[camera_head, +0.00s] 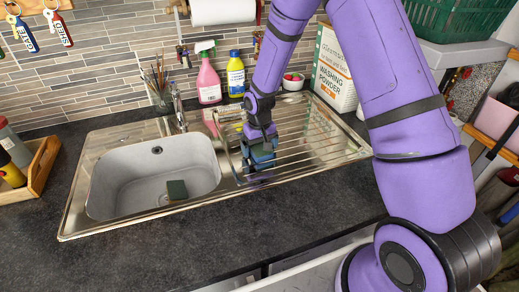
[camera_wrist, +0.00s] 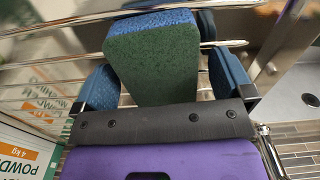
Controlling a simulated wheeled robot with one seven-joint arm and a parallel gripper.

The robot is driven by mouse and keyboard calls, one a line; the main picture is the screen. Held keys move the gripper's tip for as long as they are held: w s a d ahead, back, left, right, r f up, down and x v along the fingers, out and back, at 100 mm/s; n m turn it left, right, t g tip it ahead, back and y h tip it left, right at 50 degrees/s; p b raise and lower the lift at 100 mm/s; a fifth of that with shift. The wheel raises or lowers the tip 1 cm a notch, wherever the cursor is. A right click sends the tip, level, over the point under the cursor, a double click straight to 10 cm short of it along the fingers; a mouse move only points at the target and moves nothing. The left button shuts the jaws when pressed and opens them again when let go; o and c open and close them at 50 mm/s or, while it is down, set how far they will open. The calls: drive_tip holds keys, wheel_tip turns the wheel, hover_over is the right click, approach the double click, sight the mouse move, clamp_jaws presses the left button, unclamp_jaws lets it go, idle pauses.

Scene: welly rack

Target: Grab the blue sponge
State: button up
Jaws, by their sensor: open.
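The blue sponge (camera_wrist: 152,60) has a dark green face and a blue edge. In the wrist view it stands between the two blue finger pads of my gripper (camera_wrist: 166,82). A narrow gap shows on the right of it; on the left, pad and sponge overlap in the picture, so I cannot tell whether they touch. In the head view my gripper (camera_head: 260,157) points down, open, at the left end of the wire rack on the drainer. The sponge there is largely hidden by the fingers.
A dark green sponge (camera_head: 177,189) lies in the sink (camera_head: 120,190). The metal rack bars (camera_head: 320,140) run beside my gripper. A pink spray bottle (camera_head: 208,80), a yellow bottle (camera_head: 236,75) and a washing powder box (camera_head: 335,70) stand behind. The front counter (camera_head: 190,240) is clear.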

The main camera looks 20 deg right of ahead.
drive_tip(key=c, duration=1)
drive_tip(key=shift+r, duration=0.2)
